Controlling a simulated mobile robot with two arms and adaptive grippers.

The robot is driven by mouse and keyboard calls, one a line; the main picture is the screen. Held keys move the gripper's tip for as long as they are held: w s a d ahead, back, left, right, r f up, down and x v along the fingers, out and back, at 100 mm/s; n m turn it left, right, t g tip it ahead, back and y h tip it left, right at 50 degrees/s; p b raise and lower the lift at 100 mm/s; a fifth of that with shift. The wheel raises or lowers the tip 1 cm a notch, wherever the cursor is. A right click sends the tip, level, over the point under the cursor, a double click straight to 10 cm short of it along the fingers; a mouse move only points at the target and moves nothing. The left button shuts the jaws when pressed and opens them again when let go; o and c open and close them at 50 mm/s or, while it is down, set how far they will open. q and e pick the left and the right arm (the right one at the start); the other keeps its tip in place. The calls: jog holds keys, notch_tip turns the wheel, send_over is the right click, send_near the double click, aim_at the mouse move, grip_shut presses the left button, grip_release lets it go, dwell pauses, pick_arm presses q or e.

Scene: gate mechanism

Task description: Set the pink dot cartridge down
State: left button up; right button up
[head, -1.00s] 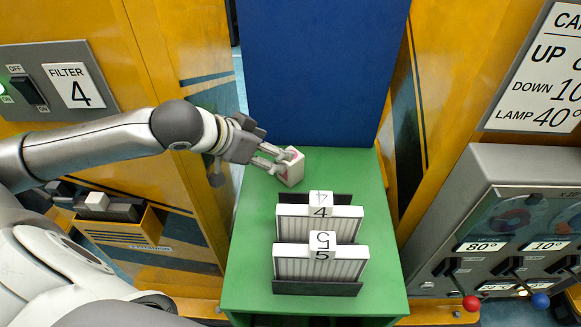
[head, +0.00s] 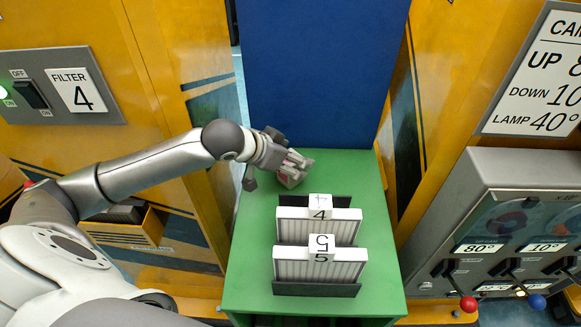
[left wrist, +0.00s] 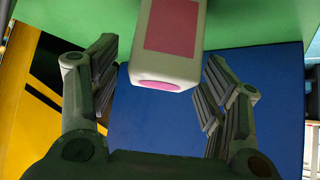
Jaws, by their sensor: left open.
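The pink dot cartridge (head: 287,181) is a white block with a pink panel, at the back of the green table (head: 245,240), partly hidden by my left gripper (head: 303,163). In the left wrist view the cartridge (left wrist: 166,68) shows a pink dot on its near end and a pink panel on its side. My left gripper (left wrist: 160,92) is open, with a finger on either side of the cartridge's near end and gaps visible on both sides. Whether the cartridge's base is flat on the table is hidden. My right gripper is not in view.
White filters marked 4 (head: 318,228) and 5 (head: 320,265) stand in dark holders in front of the cartridge. A blue panel (head: 315,75) rises behind the table. A grey lever console (head: 510,190) stands at right. The table's right strip is clear.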

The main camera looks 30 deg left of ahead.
pick_arm(q)
jog(key=c, duration=1.3)
jog(key=shift+r, duration=0.1)
